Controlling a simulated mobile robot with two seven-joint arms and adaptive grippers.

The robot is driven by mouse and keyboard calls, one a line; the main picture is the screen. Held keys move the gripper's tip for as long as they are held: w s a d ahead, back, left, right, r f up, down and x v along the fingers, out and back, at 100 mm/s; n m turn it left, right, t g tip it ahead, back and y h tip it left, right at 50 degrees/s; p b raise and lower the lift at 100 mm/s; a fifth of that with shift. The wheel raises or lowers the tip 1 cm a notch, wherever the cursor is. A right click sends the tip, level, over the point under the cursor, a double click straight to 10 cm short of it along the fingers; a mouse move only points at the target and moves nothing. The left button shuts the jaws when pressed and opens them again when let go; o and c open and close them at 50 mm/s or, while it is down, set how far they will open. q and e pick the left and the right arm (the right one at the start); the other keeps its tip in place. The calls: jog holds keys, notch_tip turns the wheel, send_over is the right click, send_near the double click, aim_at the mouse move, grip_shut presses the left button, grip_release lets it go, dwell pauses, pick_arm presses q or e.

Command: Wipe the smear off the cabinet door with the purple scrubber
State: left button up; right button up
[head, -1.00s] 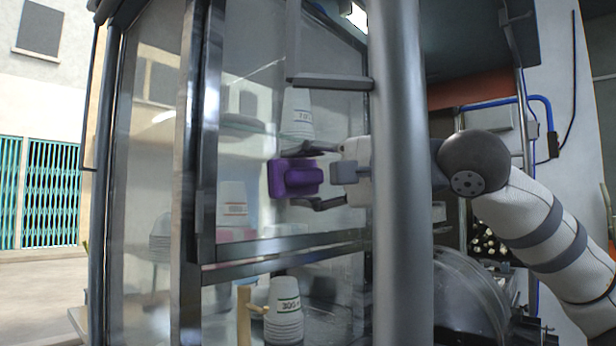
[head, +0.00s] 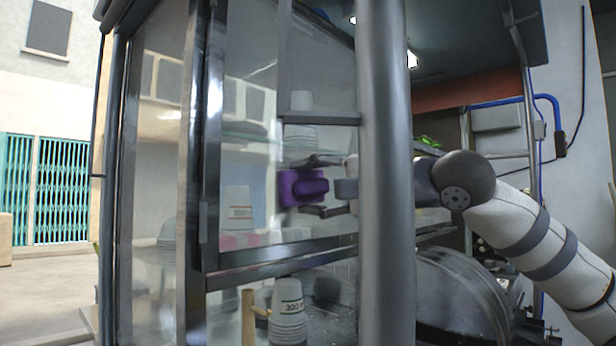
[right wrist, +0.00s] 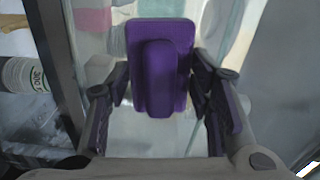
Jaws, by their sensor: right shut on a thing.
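The purple scrubber (head: 303,187) is held upright at the glass front of the cabinet. My right gripper (head: 322,186) is shut on its handle, reaching in from the right behind a thick grey post. In the right wrist view the scrubber (right wrist: 160,66) sits between the two fingers of the right gripper (right wrist: 160,95), its flat pad facing away toward the glass. The glass cabinet door (head: 265,90) has a dark metal frame. I cannot make out a distinct smear; the glass around the scrubber looks hazy with reflections. My left gripper is not in view.
The grey post (head: 385,200) stands in front of my right wrist. Stacked cups (head: 289,310) stand low behind the frame, beside a wooden peg (head: 248,318). A rounded transparent cover (head: 465,298) is at the lower right. Open floor lies at the far left.

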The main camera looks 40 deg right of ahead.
aim_at(294, 177)
jog(key=shift+s+d+r, duration=0.25)
jog(key=shift+d+r, duration=0.1)
jog(key=shift+d, duration=0.1)
jog(key=shift+w+d+f+p, duration=0.1)
jog(key=shift+d+f+p, duration=0.1)
jog(key=shift+d+p, duration=0.1)
jog(key=shift+w+d+r+p, duration=0.6)
jog(key=shift+d+p, duration=0.05)
jog(key=shift+d, duration=3.15)
jog(key=shift+s+a, duration=0.15)
jog(key=shift+a, duration=1.85)
jog(key=shift+s+a, duration=0.2)
jog(key=shift+a, duration=1.8)
jog(key=shift+s+a, duration=0.15)
jog(key=shift+a, duration=1.85)
jog(key=shift+r, duration=0.75)
jog(key=shift+w+d, duration=0.2)
jog(key=shift+d, duration=1.8)
jog(key=shift+w+d, duration=0.15)
jog(key=shift+d, duration=1.9)
jog(key=shift+w+d, duration=0.2)
jog(key=shift+d, duration=1.8)
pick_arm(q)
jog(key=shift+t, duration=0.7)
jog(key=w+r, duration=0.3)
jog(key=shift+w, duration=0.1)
pick_arm(e)
jog(key=shift+s, duration=0.15)
